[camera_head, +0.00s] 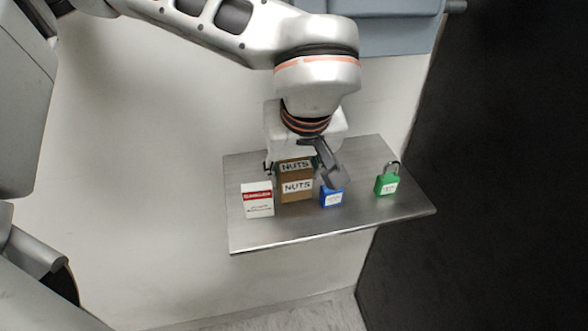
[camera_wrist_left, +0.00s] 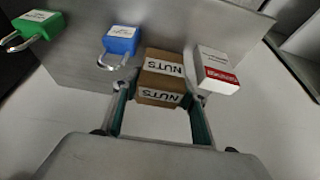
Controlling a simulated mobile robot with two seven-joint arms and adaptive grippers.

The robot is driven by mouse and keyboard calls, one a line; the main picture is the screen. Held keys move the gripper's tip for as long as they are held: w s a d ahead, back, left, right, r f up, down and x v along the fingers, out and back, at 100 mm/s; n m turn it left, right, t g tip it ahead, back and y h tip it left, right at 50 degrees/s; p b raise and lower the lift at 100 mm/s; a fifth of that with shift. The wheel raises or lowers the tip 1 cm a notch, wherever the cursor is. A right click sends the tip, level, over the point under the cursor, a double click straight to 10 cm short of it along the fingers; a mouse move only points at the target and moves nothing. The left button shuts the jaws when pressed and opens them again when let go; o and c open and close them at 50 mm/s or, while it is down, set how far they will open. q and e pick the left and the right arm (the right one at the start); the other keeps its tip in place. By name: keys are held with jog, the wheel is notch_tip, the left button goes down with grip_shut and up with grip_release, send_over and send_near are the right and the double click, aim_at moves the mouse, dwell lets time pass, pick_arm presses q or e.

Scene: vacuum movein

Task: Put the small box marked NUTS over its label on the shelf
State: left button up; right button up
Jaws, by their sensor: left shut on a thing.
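The small brown box marked NUTS (camera_head: 296,191) is on the left part of the metal shelf (camera_head: 330,222), with NUTS on its top and front faces. It also shows in the left wrist view (camera_wrist_left: 161,79) between the two fingers. My left gripper (camera_head: 297,160) reaches down from behind and is shut on the NUTS box. The box looks upright, on or just above the shelf; I cannot tell if it touches. No separate shelf label shows; anything beneath the box is hidden. My right gripper is not in view.
A white box with a red band (camera_head: 257,200) stands close left of the NUTS box. A blue padlock (camera_head: 331,197) is close on its right, partly covered by my gripper. A green padlock (camera_head: 387,186) stands farther right. The shelf's front strip is clear.

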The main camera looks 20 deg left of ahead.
pick_arm(q)
jog(key=shift+f, duration=0.15)
jog(key=o, duration=1.3)
jog(key=shift+c, duration=0.2)
